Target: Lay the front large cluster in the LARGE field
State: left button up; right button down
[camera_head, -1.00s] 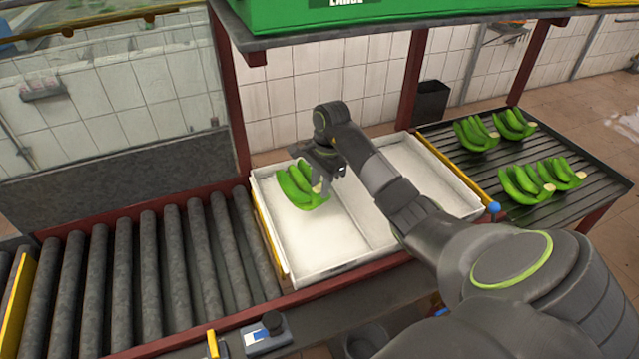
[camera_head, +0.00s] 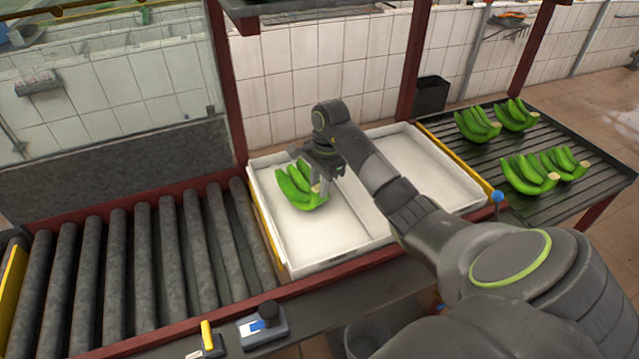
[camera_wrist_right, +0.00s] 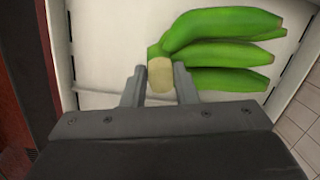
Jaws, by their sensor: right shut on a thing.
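A cluster of green bananas (camera_head: 300,187) is at my right gripper (camera_head: 322,178), over the left compartment of the white two-part tray (camera_head: 325,240). In the right wrist view the bananas (camera_wrist_right: 220,45) fan out to the right, and the pale cut crown (camera_wrist_right: 160,75) lies between the fingers of the right gripper (camera_wrist_right: 160,88). The gripper is shut on the crown. I cannot tell whether the bananas touch the tray floor. My left gripper is not in view.
Several more green clusters (camera_head: 525,175) lie on the dark slatted table (camera_head: 600,180) at the right. Grey rollers (camera_head: 140,260) run at the left. A red post (camera_head: 413,60) stands behind the tray. The tray's right compartment (camera_head: 430,175) is empty.

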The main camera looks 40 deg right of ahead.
jog(key=shift+w+f+b, duration=0.1)
jog(key=shift+f+b, duration=0.15)
jog(key=shift+b, duration=0.2)
dwell(0.3)
jog(key=c, duration=1.2)
grip_release()
jog(key=shift+r, duration=0.1)
jog(key=shift+o, duration=0.7)
jog(key=shift+s+f, duration=0.2)
jog(key=shift+s, duration=0.05)
jog(key=shift+w+r, duration=0.1)
jog(key=shift+r, duration=0.15)
jog(key=r, duration=0.5)
jog(key=shift+d+b, duration=0.3)
jog(key=shift+b, duration=0.1)
notch_tip(320, 180, up, 12)
jog(key=d+p, duration=0.1)
jog(key=p, duration=1)
jog(key=shift+s+d, duration=0.2)
jog(key=shift+s, duration=0.15)
